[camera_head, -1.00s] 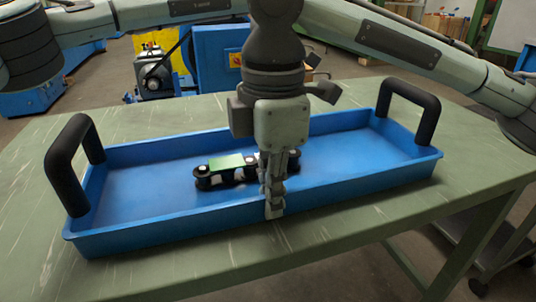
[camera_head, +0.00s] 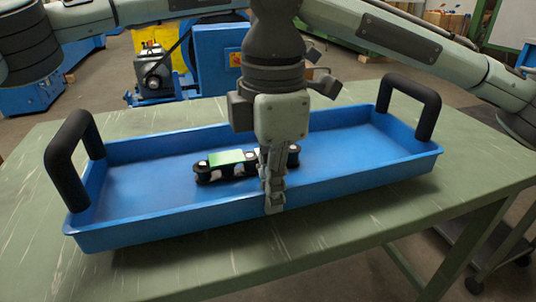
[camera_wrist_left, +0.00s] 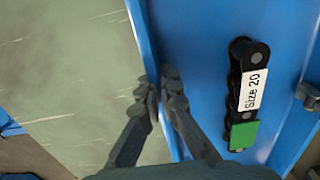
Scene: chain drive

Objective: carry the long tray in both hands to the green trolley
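The long blue tray (camera_head: 150,228) stands on the green table, with a black handle at its left end (camera_head: 66,165) and another at its right end (camera_head: 425,112). A dark chain piece with a green block (camera_head: 226,158) lies inside; the left wrist view shows its "Size 20" label (camera_wrist_left: 253,90). My right gripper (camera_head: 272,192) points down at the middle of the near wall, its fingers drawn together around the rim. My left gripper (camera_wrist_left: 161,92) is shut on the far wall, one finger on each side; in the head view it is hidden behind the right one.
The green table (camera_head: 300,250) is clear around the tray. Blue machinery (camera_head: 215,60) stands on the floor behind it. A dark trolley shelf (camera_head: 470,245) with a caster shows at the lower right. The green trolley cannot be made out.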

